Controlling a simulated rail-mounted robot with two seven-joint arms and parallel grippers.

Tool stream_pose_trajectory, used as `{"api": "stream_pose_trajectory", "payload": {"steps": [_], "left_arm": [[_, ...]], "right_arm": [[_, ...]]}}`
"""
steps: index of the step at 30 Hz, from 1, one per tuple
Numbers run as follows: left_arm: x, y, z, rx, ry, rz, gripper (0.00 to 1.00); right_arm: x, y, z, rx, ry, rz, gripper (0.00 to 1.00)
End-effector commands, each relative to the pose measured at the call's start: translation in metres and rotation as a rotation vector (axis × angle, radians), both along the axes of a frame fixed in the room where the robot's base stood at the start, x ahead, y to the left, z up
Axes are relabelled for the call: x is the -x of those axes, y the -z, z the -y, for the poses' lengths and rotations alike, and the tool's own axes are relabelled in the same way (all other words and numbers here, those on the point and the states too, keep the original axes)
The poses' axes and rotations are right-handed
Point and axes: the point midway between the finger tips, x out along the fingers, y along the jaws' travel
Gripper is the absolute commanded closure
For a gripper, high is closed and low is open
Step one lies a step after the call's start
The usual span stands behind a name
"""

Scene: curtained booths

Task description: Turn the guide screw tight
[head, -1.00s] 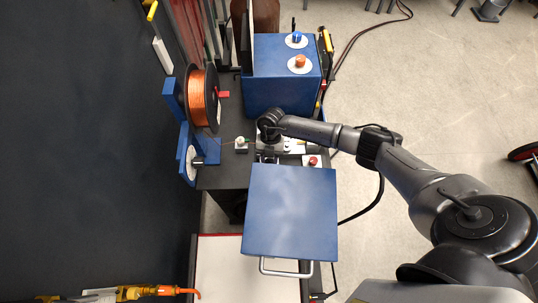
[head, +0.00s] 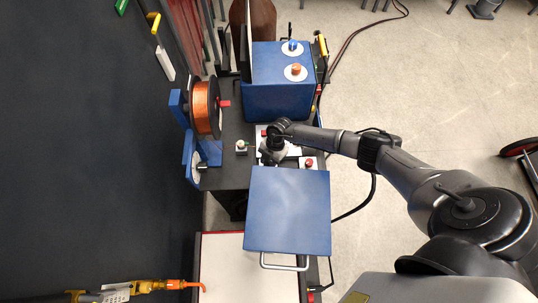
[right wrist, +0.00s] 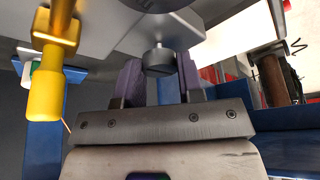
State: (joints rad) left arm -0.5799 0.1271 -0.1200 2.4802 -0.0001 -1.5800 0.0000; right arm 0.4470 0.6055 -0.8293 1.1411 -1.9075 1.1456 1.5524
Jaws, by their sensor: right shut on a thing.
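The guide screw (right wrist: 158,62) shows in the right wrist view as a short dark round knob under a grey metal block (right wrist: 125,25). My right gripper (right wrist: 157,78) has its two purple-grey fingers on either side of the knob and is shut on it. In the head view my right gripper (head: 268,156) is over the small mechanism between the two blue boxes. There my wrist covers the screw. My left gripper is in neither view.
An orange wire spool (head: 206,107) stands left of the mechanism. A blue cabinet (head: 278,100) with two knobs is behind, and a blue box (head: 288,210) with a handle is in front. A yellow-handled part (right wrist: 45,90) is close left in the wrist view.

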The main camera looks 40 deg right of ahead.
Motion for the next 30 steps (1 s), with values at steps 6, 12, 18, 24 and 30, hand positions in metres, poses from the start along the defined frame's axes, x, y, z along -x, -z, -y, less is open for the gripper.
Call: {"api": "stream_pose_trajectory", "payload": {"steps": [6, 12, 18, 24, 30], "left_arm": [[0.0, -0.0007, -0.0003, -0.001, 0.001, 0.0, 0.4], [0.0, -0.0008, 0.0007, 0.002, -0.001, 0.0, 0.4], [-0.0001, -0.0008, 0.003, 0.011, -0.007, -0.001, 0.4], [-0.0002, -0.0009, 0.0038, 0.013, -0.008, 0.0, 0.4], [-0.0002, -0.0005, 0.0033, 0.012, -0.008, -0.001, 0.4]], "right_arm": [[-0.0001, -0.0004, -0.0003, -0.001, 0.005, 0.0, 0.89], [-0.0001, -0.0004, -0.0003, -0.001, 0.005, 0.0, 0.89], [-0.0002, -0.0003, -0.0002, -0.001, 0.004, 0.0, 0.47], [-0.0001, -0.0002, -0.0002, 0.0, 0.004, 0.0, 0.4], [-0.0007, -0.0041, 0.0016, 0.0, 0.004, 0.002, 0.4]]}}
